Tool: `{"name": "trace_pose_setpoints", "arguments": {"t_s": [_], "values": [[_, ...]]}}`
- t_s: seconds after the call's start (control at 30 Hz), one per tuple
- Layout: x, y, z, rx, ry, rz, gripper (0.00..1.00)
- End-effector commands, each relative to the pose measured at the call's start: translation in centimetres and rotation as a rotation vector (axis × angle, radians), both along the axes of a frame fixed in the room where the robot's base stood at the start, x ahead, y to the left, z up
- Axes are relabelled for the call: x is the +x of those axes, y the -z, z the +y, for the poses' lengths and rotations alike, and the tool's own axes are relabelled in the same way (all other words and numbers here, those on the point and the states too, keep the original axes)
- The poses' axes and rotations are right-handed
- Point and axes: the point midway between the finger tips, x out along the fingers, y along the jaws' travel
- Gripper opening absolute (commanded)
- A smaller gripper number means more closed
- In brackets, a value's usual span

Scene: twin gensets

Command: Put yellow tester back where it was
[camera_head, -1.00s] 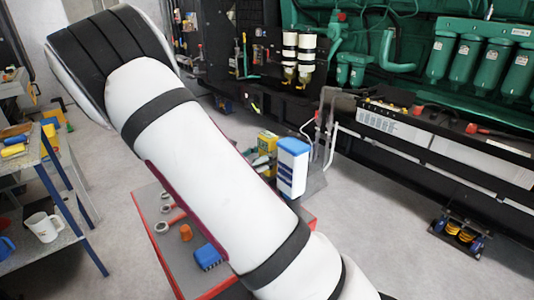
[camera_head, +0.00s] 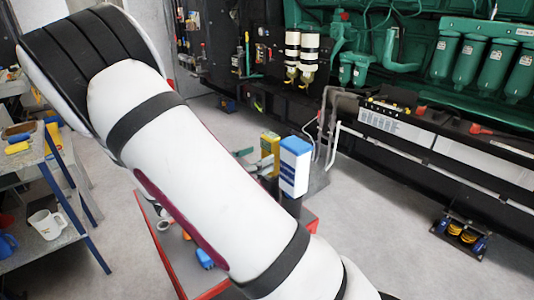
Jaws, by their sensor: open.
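A small upright yellow object (camera_head: 270,145) stands behind the blue-and-white box, near the far end of the red-edged cart. It may be the yellow tester, but I cannot tell for sure. Another yellow item (camera_head: 17,147) lies on the blue-legged shelf at the left. My white arm crosses the middle of the head view and hides much of the cart top. My gripper does not show in this view.
The red-edged cart (camera_head: 311,221) carries a blue-and-white box (camera_head: 295,165) and a blue item (camera_head: 205,258). Green engine equipment (camera_head: 465,60) lines the back right.

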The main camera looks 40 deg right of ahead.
Motion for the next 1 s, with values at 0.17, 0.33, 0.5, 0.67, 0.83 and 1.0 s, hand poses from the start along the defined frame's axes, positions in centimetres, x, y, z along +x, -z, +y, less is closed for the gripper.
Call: {"name": "trace_pose_setpoints", "arguments": {"t_s": [0.17,0.33,0.5,0.67,0.83,1.0], "values": [[-0.1,0.0,3.7,0.001,-0.003,-0.001,0.63],[-0.2,0.0,6.1,0.001,-0.002,-0.001,0.63],[-0.5,-0.2,6.9,0.011,0.01,-0.009,0.63],[-3.0,-1.5,6.0,0.119,0.103,-0.089,0.63],[-8.2,-3.3,4.9,0.33,0.286,-0.259,0.63],[-13.3,-4.6,5.2,0.539,0.468,-0.441,0.63]]}}
